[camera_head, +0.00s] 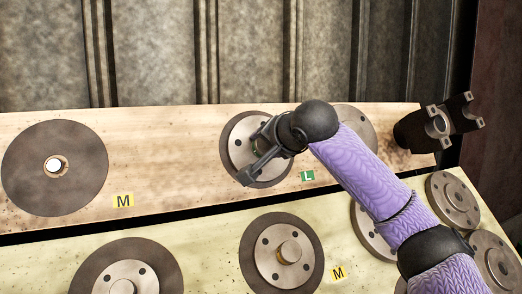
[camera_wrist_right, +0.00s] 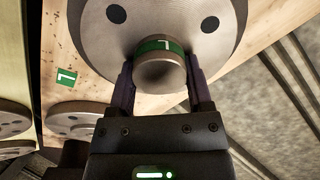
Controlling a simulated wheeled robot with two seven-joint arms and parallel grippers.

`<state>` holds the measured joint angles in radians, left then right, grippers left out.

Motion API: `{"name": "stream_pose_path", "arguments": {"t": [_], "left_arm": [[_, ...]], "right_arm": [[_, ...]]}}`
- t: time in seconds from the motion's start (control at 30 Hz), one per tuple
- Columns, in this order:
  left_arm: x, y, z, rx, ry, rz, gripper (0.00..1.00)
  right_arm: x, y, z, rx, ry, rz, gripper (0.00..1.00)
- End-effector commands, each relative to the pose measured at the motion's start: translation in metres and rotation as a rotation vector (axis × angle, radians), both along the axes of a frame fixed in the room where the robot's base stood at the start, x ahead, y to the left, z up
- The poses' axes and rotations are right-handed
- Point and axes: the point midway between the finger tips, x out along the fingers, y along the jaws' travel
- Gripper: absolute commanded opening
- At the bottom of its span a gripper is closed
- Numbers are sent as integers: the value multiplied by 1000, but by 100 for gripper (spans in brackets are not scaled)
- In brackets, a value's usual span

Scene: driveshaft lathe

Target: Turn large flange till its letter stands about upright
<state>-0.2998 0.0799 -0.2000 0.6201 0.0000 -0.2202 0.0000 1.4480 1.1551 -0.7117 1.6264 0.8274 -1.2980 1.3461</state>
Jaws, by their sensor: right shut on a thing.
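The large flange (camera_head: 236,141) is a grey disc with dark holes, standing against the upper wooden board beside a green L label (camera_head: 307,176). My right gripper (camera_head: 254,153) reaches across its face and hides part of it. In the right wrist view, the gripper (camera_wrist_right: 160,70) is shut on the round hub of the flange (camera_wrist_right: 103,35), one finger on each side. A green band with a white letter (camera_wrist_right: 165,45) shows on the hub, between the fingers; the letter looks close to upright in that view. My left gripper is not in view.
A dark disc (camera_head: 25,165) stands at the left of the upper board, near a yellow M label (camera_head: 123,201). A flange with a hub (camera_head: 265,265) and other discs sit on the lower board. A dark forked part (camera_head: 440,122) is at the right end.

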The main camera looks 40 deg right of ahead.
Motion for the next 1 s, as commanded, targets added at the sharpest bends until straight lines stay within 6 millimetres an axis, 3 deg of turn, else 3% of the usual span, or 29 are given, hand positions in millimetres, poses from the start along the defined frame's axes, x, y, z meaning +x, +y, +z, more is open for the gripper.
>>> {"name": "stream_pose_path", "arguments": {"t": [0.17,0.53,0.87,1.0], "left_arm": [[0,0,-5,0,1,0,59],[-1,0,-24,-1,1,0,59],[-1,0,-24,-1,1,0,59],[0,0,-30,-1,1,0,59]], "right_arm": [[-1,1,1,44,-21,-19,0],[-1,1,1,420,-140,-198,0],[-1,0,3,461,-154,-220,0],[-1,1,1,574,-189,-270,0]]}}
